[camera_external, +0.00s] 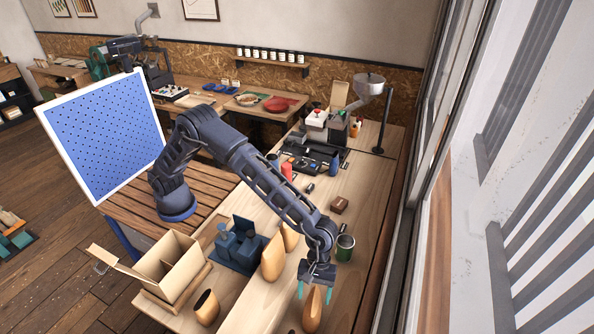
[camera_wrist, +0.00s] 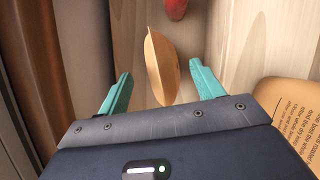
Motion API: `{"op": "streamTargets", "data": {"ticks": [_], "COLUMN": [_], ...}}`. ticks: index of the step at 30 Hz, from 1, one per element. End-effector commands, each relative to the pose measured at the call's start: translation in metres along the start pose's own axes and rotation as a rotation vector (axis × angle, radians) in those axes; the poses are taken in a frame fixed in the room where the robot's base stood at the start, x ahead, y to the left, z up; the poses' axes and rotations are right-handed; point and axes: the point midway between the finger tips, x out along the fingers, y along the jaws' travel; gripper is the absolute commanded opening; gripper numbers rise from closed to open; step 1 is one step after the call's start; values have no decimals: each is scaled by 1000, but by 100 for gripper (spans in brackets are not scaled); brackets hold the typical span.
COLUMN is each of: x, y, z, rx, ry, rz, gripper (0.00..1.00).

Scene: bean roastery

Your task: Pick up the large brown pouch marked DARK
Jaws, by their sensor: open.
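My gripper (camera_external: 314,299) is open over the light wooden bench, pointing down. A tan-brown pouch (camera_external: 312,314) stands just under it at the bottom of the external view. In the wrist view this pouch (camera_wrist: 160,66) shows edge-on from above, between the two teal fingers, with a gap on both sides. Other brown pouches stand nearby: a large one (camera_external: 272,260), one behind it (camera_external: 290,237) and one at the lower left (camera_external: 207,308). A pouch with printed small text (camera_wrist: 288,112) fills the wrist view's right side. I cannot read DARK on any pouch.
A green cup (camera_external: 344,248) and a small brown box (camera_external: 339,205) stand beyond my gripper. A dark blue stand (camera_external: 240,247) and an open cardboard box (camera_external: 172,262) are to the left. A window wall (camera_external: 408,240) borders the bench on the right. A red object (camera_wrist: 176,8) shows in the wrist view.

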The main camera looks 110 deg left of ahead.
Motion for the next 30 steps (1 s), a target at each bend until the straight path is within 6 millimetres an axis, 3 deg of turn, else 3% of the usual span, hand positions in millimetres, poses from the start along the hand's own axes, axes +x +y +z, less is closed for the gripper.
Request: {"op": "streamTargets", "data": {"ticks": [8, 16, 26, 30], "x": [37, 41, 40, 40], "y": [0, 0, 0, 0], "z": [0, 0, 0, 0], "rx": [0, 0, 0, 0], "ry": [1, 0, 0, 0], "rz": [-2, 0, 0, 0], "gripper": [67, 67, 2, 0]}}
